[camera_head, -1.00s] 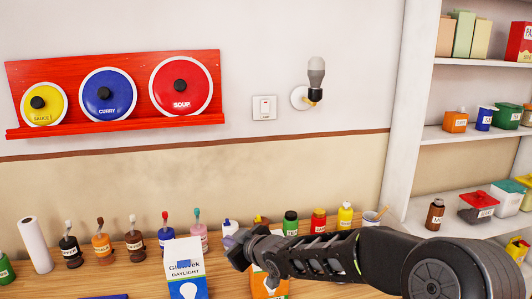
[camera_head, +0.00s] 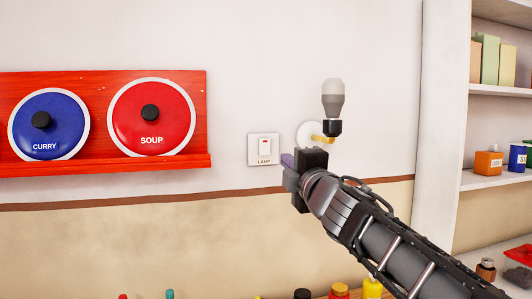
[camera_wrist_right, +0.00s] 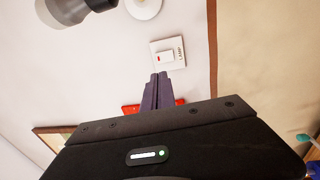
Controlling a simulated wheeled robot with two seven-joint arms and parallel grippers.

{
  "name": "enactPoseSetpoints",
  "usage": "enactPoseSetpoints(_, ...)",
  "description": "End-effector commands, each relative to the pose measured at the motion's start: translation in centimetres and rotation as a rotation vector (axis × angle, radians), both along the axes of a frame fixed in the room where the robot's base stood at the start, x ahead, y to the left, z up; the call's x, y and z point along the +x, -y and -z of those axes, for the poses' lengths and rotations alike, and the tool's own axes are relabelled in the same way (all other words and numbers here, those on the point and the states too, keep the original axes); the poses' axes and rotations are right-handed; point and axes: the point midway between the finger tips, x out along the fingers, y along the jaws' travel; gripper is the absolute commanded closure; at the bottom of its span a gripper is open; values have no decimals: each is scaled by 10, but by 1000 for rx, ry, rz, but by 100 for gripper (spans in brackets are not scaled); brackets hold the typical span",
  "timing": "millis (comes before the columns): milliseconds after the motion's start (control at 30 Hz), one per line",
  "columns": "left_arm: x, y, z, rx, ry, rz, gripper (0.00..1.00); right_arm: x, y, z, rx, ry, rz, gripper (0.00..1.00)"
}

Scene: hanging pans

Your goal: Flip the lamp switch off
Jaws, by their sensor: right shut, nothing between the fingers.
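The lamp switch (camera_head: 264,148) is a white wall plate labelled LAMP with a rocker that shows red at its top. It also shows in the right wrist view (camera_wrist_right: 168,54), just beyond the fingertips. The lamp (camera_head: 332,104) is a grey bulb in a black socket on a yellow arm with a round white wall base, right of the switch. My right gripper (camera_head: 288,160) is shut and empty, its purple fingers close to the lower right of the plate. I cannot tell whether they touch it. In the right wrist view the fingers (camera_wrist_right: 159,80) point toward the plate. My left gripper is not in view.
A red rack (camera_head: 190,164) with a blue CURRY lid (camera_head: 62,122) and a red SOUP lid (camera_head: 170,128) hangs left of the switch. Shelves with boxes (camera_head: 490,64) stand at the right. Bottle tops (camera_head: 340,290) show at the bottom edge. The wall between rack and switch is clear.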

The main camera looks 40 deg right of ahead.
Motion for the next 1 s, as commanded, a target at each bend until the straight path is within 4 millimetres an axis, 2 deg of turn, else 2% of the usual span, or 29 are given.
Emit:
enactPoseSetpoints(267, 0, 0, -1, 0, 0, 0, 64, 3, 0, 0, 4, -2, -2, 100)
enactPoseSetpoints(467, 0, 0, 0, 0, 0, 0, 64, 17, 5, -1, 6, -2, -3, 100)
enactPoseSetpoints(667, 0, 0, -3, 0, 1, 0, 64, 48, 16, -5, 6, -3, -3, 100)
enactPoseSetpoints(1000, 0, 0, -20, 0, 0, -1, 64, 110, 38, -15, 7, -3, -3, 100)
